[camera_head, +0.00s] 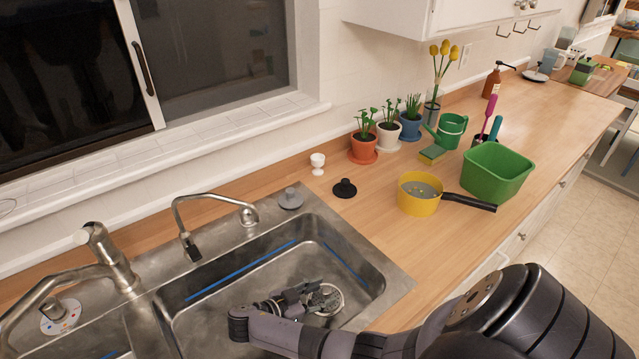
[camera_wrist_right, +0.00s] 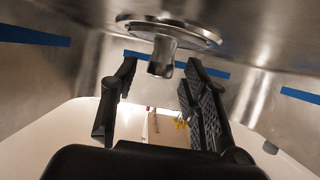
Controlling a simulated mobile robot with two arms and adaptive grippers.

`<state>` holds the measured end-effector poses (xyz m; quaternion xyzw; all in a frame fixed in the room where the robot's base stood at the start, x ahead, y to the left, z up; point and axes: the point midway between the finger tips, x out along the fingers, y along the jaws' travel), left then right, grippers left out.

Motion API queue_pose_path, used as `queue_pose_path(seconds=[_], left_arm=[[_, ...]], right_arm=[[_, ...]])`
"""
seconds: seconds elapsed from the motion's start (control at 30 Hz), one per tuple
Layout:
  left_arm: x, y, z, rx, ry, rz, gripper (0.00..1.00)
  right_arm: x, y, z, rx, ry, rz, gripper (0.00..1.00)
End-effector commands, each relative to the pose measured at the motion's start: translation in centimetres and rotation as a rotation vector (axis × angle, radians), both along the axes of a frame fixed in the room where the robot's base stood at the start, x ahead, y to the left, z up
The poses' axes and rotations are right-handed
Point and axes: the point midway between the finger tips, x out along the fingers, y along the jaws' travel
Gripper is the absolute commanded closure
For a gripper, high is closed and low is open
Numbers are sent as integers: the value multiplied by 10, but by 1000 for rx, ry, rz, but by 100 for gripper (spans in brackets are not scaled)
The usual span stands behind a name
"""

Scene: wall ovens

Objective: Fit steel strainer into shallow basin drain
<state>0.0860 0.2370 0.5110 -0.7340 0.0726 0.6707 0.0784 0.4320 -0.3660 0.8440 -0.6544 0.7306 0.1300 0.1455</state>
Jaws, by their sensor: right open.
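The steel strainer (camera_head: 325,299) is a round metal disc low in the right basin (camera_head: 230,283), partly covered by my right gripper. In the right wrist view, the strainer (camera_wrist_right: 168,28) shows its rim and a central knob (camera_wrist_right: 162,58) pointing down the picture. I cannot tell whether it sits fully in the drain, which is hidden. My right gripper (camera_head: 308,295) is inside this basin, beside the strainer. In the wrist view, my right gripper (camera_wrist_right: 162,72) is open, with the knob between and slightly beyond its fingertips. My left gripper is not in view.
Basin walls with blue stripes surround my right gripper. A faucet (camera_head: 215,205) hangs over the back left. A yellow pan (camera_head: 418,195) and green tub (camera_head: 497,171) occupy the counter at right.

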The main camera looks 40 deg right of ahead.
Motion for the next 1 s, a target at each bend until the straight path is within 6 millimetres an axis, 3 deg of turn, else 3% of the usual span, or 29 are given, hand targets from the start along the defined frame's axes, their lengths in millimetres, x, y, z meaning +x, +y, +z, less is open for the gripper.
queue_pose_path(seconds=[0.27,0.53,0.7,1.0], left_arm=[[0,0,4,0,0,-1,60],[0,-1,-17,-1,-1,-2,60],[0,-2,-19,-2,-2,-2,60],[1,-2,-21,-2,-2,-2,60]], right_arm=[[0,0,5,0,0,1,58],[6,49,18,5,-5,3,58],[9,82,35,6,-2,0,58],[12,109,47,2,-1,0,58]])
